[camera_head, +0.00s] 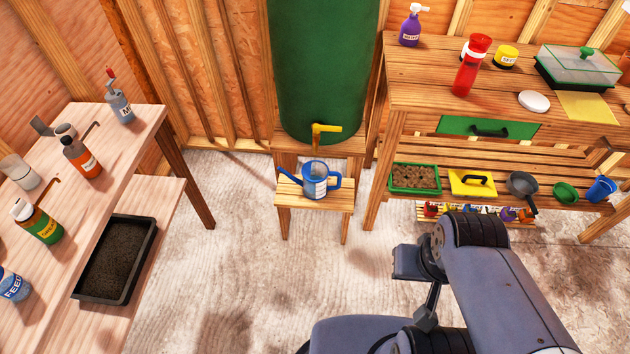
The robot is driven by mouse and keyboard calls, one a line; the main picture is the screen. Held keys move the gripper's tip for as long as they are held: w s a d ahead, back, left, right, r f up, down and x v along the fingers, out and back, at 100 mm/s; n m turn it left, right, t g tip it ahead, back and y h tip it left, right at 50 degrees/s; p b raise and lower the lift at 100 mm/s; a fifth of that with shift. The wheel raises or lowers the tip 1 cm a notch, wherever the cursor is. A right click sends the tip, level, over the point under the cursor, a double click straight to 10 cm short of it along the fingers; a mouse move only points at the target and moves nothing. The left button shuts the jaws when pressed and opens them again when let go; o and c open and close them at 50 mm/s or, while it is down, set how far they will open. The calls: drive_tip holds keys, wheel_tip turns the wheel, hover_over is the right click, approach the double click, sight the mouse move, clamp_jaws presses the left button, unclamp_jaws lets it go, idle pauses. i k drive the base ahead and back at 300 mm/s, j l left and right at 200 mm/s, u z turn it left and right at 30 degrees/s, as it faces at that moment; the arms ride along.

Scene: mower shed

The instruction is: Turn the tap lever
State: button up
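The yellow tap (316,139) sticks out near the base of the large green water barrel (322,60). Its yellow lever (326,128) sits on top and points to the right. A blue watering can (314,181) stands upright below the tap on a small wooden stool (324,199). My dark grey-blue arm is at the lower right, well apart from the tap. My gripper's fingers cannot be made out there, so I cannot tell whether it is open or shut.
A wooden bench (432,70) on the right carries bottles, a red flask (471,66) and a covered tray (579,67). A pale table (125,145) on the left holds several bottles and a black soil tray (118,258). The floor (255,270) between them is clear.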

sight(316, 128)
drive_tip(key=i, duration=1.25)
drive_tip(key=j+u, duration=0.05)
drive_tip(key=j, duration=0.05)
